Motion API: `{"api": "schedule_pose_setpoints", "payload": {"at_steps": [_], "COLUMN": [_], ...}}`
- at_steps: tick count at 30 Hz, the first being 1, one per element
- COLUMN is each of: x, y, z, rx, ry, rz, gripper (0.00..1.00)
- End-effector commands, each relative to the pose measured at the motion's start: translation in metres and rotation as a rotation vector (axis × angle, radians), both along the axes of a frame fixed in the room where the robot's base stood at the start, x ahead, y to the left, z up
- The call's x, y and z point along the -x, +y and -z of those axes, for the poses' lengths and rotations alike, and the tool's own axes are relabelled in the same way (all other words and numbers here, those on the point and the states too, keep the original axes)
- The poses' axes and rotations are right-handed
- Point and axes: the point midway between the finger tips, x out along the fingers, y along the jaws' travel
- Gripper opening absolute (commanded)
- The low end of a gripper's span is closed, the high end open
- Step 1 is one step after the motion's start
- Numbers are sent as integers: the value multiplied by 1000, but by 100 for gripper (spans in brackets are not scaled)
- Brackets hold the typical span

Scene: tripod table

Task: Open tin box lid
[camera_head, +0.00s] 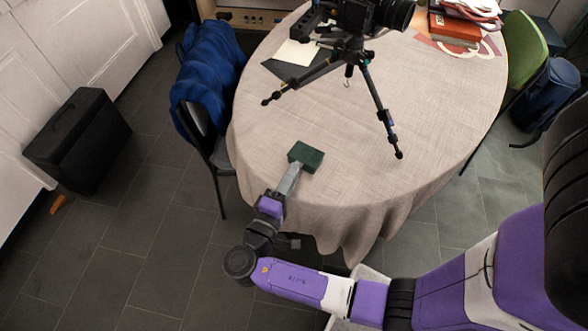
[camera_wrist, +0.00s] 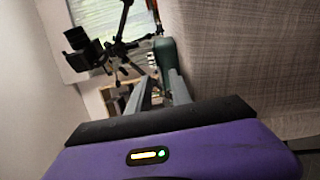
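A small dark green tin box (camera_head: 308,154) sits on the cloth near the table's front edge. It looks closed, but its lid seam is too small to make out. It also shows in the wrist view (camera_wrist: 165,52), just beyond my fingertips. My gripper (camera_head: 296,166) reaches in low from the front, its tips at the box's front left edge. In the wrist view my gripper (camera_wrist: 160,80) shows two grey fingers with a gap between them and nothing clearly held. I cannot tell whether a finger touches the box.
The oval table (camera_head: 270,130) has a beige cloth. A tripod with a camera (camera_head: 350,60) stands behind the box, one leg to its right. A chair with a blue jacket (camera_head: 208,75) is at left. Books (camera_head: 455,28) lie far right. Cloth right of the box is clear.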

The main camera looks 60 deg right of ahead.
Motion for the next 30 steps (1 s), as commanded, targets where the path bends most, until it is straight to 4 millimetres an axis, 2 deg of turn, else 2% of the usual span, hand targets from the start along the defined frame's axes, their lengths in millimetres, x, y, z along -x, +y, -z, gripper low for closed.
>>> {"api": "schedule_pose_setpoints", "payload": {"at_steps": [6, 14, 18, 30], "x": [-1, -2, -2, -2], "y": [-15, -16, -16, -16], "z": [0, 0, 0, 1], "rx": [-1, -1, -1, -1], "ry": [0, 0, 0, 1], "rz": [0, -1, -1, -1], "gripper": [25, 25, 0, 0]}}
